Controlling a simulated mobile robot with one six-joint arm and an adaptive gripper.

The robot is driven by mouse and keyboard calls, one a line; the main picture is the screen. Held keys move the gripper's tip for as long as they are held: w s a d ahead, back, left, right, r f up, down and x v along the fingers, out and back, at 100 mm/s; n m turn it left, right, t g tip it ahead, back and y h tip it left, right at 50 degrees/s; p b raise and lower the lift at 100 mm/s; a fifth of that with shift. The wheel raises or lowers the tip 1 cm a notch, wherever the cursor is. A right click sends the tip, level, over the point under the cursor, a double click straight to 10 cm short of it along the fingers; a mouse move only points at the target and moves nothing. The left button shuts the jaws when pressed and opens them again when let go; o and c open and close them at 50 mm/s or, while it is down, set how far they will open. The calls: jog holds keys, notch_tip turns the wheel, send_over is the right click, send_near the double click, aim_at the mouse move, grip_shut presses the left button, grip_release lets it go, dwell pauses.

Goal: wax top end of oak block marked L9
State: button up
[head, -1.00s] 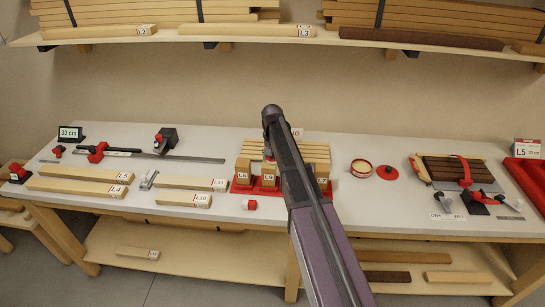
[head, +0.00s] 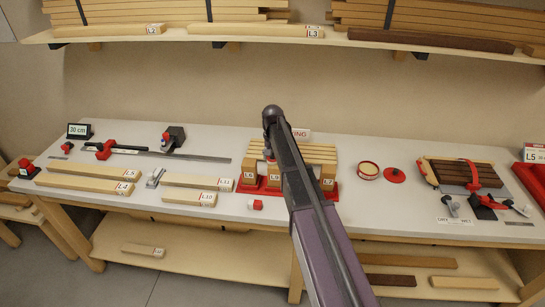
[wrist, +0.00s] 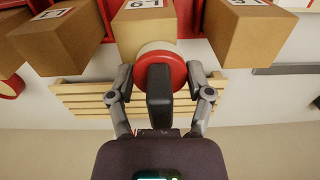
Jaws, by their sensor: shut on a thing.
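In the wrist view block L9 (wrist: 144,28) is upside down at the top centre. My gripper (wrist: 160,82) is shut on the black handle of a round red applicator (wrist: 178,66) with a pale pad (wrist: 153,47). The pad lies right at the end of block L9; I cannot tell if it touches.
An open round tin (head: 368,170) and its red lid (head: 394,175) lie right of the rack. A clamp stand with dark boards (head: 462,172) is farther right. Loose labelled oak strips (head: 83,184) lie on the left of the bench. A loaded shelf (head: 300,37) runs above.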

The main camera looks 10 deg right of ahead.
jog(key=shift+s+d, duration=0.4)
jog(key=shift+s, duration=0.4)
jog(key=shift+s+d, duration=0.35)
jog(key=shift+s, duration=0.45)
jog(key=shift+w+a, duration=0.1)
jog(key=shift+w+a, duration=0.15)
jog(key=shift+a, duration=0.45)
jog(key=shift+w+a, duration=0.15)
jog(key=shift+a, duration=0.4)
jog(key=shift+d, duration=0.1)
jog(key=shift+w+d, duration=0.45)
jog(key=shift+d, duration=0.35)
jog(key=shift+w+d, duration=0.45)
jog(key=shift+d, duration=0.35)
jog(key=shift+s+a, duration=0.5)
jog(key=shift+a, duration=0.35)
notch_tip(320, 180, up, 6)
jog(key=p, duration=0.6)
